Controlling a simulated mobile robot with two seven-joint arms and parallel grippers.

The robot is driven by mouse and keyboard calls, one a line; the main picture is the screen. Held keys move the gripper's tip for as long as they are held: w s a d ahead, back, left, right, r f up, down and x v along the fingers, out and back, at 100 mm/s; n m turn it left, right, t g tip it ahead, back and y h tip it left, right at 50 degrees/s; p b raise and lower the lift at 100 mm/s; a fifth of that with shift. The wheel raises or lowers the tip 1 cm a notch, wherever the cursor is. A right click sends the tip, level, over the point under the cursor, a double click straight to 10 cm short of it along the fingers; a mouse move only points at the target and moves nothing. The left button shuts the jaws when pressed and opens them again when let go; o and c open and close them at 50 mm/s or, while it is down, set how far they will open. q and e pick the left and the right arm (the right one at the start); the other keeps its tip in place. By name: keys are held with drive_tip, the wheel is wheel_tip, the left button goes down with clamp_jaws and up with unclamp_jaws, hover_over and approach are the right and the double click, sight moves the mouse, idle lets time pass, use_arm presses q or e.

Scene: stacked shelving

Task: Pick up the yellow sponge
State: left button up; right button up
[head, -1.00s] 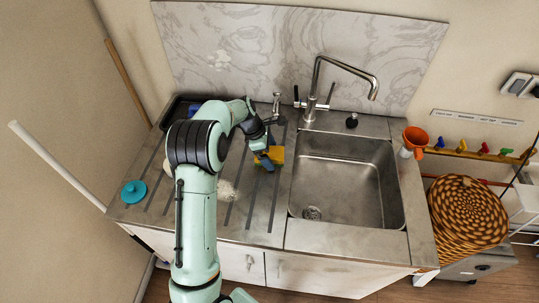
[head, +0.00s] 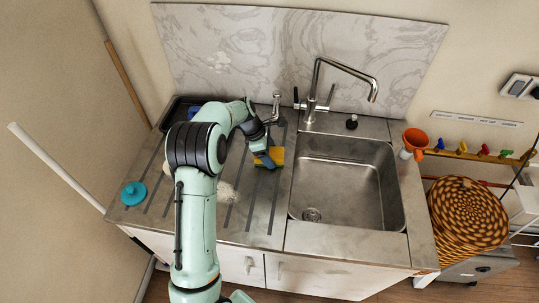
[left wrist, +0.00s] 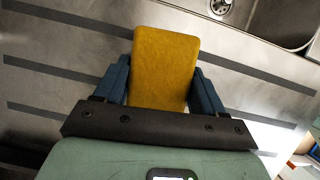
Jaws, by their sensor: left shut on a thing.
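The yellow sponge (head: 277,154) is at the right side of the ribbed drainboard, just left of the sink. My left gripper (head: 268,160) is at the sponge in the head view and covers part of it. In the left wrist view the sponge (left wrist: 166,65) sits between the two blue fingers (left wrist: 163,85), one on each side of it, and the gripper is shut on it. Whether the sponge still touches the drainboard I cannot tell. My right gripper is not in view.
The sink basin (head: 345,185) with its tall faucet (head: 318,85) lies to the right. A teal round lid (head: 134,193) lies on the drainboard's left. A dark tray (head: 180,108) is at the back left. An orange funnel (head: 415,138) is right of the sink.

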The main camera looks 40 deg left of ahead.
use_arm(q)
wheel_tip(320, 180, up, 20)
drive_tip(key=p, duration=0.2)
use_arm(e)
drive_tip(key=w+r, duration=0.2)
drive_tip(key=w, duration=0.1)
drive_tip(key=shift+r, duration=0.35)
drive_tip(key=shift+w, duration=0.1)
use_arm(q)
drive_tip(key=o, duration=0.4)
drive_tip(key=c, duration=0.3)
drive_tip(key=shift+s, duration=0.1)
drive_tip(key=shift+c, duration=0.2)
